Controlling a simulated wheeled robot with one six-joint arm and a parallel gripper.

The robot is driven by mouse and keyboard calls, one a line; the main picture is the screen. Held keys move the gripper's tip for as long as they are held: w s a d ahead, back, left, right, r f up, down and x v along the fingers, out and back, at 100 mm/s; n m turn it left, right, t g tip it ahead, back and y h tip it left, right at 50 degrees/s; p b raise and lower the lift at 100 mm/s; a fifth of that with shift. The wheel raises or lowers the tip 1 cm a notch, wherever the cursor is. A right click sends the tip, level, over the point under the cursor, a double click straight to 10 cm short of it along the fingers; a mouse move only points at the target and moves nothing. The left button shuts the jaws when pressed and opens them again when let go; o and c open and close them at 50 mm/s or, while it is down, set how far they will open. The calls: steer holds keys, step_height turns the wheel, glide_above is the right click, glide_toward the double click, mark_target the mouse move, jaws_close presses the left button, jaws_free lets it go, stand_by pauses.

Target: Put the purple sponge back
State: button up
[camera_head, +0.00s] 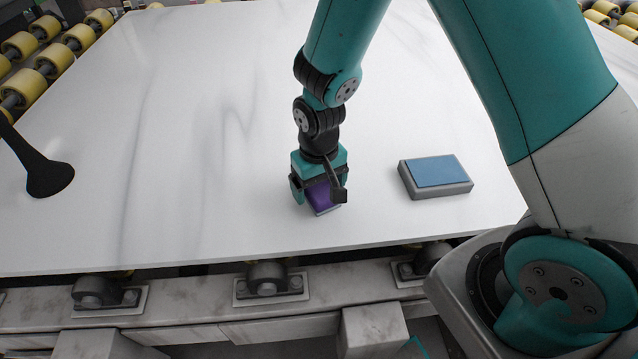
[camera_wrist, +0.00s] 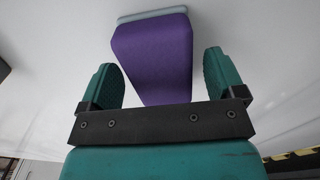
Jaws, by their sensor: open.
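The purple sponge (camera_head: 319,196) stands on the white slab below my gripper (camera_head: 319,192) in the head view, partly hidden by it. In the wrist view the purple sponge (camera_wrist: 154,60) has a pale grey-blue layer along its far end. My gripper (camera_wrist: 165,75) is open there, with one teal finger on each side of the sponge and a visible gap to each. The sponge lies between the fingers and reaches past their tips. Its near end is hidden behind the black gripper bar.
A grey block with a blue top (camera_head: 437,174) lies on the white slab (camera_head: 200,130) to the right of my gripper. A black object with a rounded foot (camera_head: 50,178) is at the left. Yellow rollers (camera_head: 55,58) line the far left. The slab's front edge is close below the gripper.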

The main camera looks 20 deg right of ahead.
mark_target(319, 185)
step_height(319, 185, up, 11)
steer(key=s+a+r+n+y, duration=0.2)
steer(key=s+r, duration=0.4)
steer(key=s, duration=0.3)
steer(key=s+a+r+n+y, duration=0.2)
steer(key=s+r+n, duration=0.2)
steer(key=s+r, duration=0.3)
steer(key=shift+s+a+r, duration=0.15)
steer(key=shift+s+a, duration=0.15)
steer(key=shift+s, duration=0.75)
steer(key=shift+c, duration=0.3)
